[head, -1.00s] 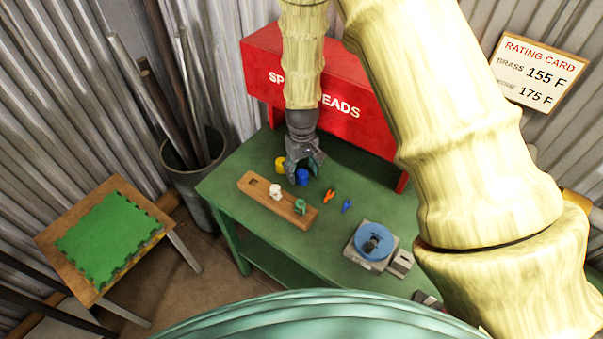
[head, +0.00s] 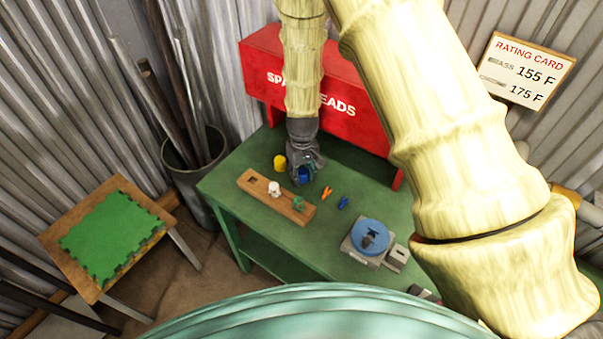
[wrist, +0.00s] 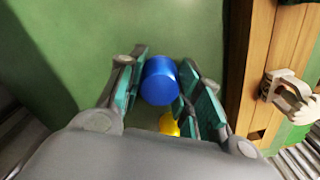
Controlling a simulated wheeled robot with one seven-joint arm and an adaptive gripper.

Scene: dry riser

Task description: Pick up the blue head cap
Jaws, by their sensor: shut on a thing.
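The blue head cap (wrist: 160,82) is between the fingers of my gripper (wrist: 158,88) in the wrist view, over the green tabletop. In the head view the blue cap (head: 304,174) shows just below my gripper (head: 304,168), partly covered by the fingers. My gripper is shut on the cap. I cannot tell whether the cap still touches the table.
A yellow cap (head: 280,163) stands close left of my gripper. A wooden block (head: 255,187) holding a white and a green piece lies in front. Orange (head: 326,193) and blue (head: 344,202) small items and a scale-like device (head: 362,258) lie to the right. A red cabinet (head: 330,85) stands behind.

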